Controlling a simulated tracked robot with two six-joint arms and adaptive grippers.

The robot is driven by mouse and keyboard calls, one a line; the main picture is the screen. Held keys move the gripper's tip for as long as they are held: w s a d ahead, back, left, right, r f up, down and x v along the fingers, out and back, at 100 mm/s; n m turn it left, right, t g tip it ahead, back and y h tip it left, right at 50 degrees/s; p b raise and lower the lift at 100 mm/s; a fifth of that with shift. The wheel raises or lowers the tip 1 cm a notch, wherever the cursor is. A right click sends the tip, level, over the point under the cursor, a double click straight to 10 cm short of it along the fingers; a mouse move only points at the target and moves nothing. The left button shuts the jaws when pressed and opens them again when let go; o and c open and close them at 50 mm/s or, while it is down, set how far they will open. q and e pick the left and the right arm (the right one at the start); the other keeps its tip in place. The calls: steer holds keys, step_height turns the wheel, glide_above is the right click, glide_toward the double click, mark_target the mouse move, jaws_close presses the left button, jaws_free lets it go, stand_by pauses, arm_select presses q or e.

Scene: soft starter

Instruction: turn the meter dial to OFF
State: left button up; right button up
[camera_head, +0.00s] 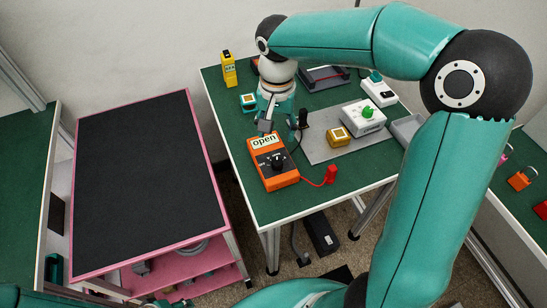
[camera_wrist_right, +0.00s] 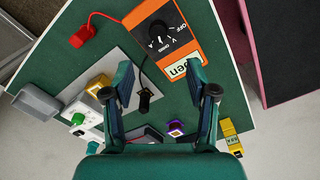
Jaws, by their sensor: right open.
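The orange meter (camera_head: 282,180) lies on the green table near its front edge, its display reading "open". Its black dial (camera_head: 278,162) is at the lower part of the face. In the right wrist view the dial (camera_wrist_right: 158,40) has OFF printed to its right; its exact pointer setting is too small to tell. My right gripper (camera_head: 279,120) is just behind the display end of the meter. In the right wrist view its two fingers (camera_wrist_right: 162,86) are spread and empty, apart from the dial. My left gripper is not in view.
A red plug (camera_head: 331,174) on a lead lies right of the meter, and a black probe (camera_head: 303,118) stands behind it. A grey mat (camera_head: 320,150) holds a yellow block (camera_head: 339,136) and a white box with a green button (camera_head: 364,118). A pink cart (camera_head: 150,180) stands left.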

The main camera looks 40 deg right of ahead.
mark_target(277, 161)
step_height(277, 161, down, 12)
steer(key=shift+s+r+p, duration=0.1)
steer(key=shift+r+p, duration=0.15)
steer(key=shift+p, duration=0.15)
